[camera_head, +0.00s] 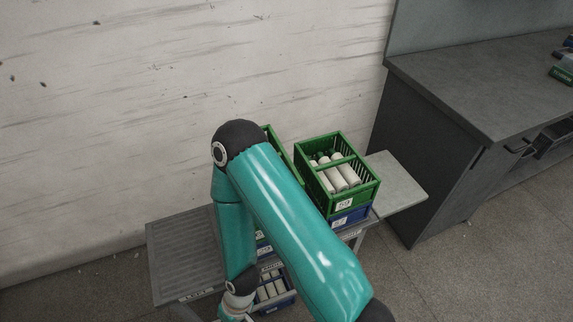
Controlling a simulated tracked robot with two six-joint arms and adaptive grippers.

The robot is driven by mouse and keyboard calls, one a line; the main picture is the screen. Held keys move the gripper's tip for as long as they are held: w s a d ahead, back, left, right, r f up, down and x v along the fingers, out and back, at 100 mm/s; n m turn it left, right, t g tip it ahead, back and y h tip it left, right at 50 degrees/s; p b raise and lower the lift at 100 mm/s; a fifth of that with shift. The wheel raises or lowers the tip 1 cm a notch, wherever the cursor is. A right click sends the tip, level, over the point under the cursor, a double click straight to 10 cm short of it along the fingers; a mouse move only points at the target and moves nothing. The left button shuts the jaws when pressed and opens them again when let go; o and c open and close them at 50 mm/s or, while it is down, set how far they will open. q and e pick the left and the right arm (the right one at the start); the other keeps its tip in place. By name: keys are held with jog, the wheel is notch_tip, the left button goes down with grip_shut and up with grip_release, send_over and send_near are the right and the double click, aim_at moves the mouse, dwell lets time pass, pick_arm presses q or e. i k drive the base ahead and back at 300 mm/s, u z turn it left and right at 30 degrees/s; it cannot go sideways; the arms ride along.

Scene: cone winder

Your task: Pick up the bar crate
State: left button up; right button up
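A green crate (365,193) holding several pale cylinders stands on a blue crate (357,213) at the right end of a grey metal rack. A second green crate (280,149) stands to its left, mostly hidden behind my teal arm. A lower crate (286,302) with pale cylinders shows under the arm, near the bottom edge. I cannot tell which of these is the bar crate. My arm bends at an elbow in front of the rack and runs down to a wrist at the bottom edge. Neither gripper is in view.
The rack has a bare slatted shelf (185,255) on the left and a flat grey plate (400,183) on the right. A dark grey counter (480,85) stands at the right. A pale wall (120,100) is behind. Floor (480,265) is open at lower right.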

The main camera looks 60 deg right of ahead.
aim_at(333, 184)
jog(key=u, duration=0.2)
jog(key=k, duration=1.45)
jog(key=z, duration=1)
jog(key=i, duration=0.8)
jog(key=u, duration=0.05)
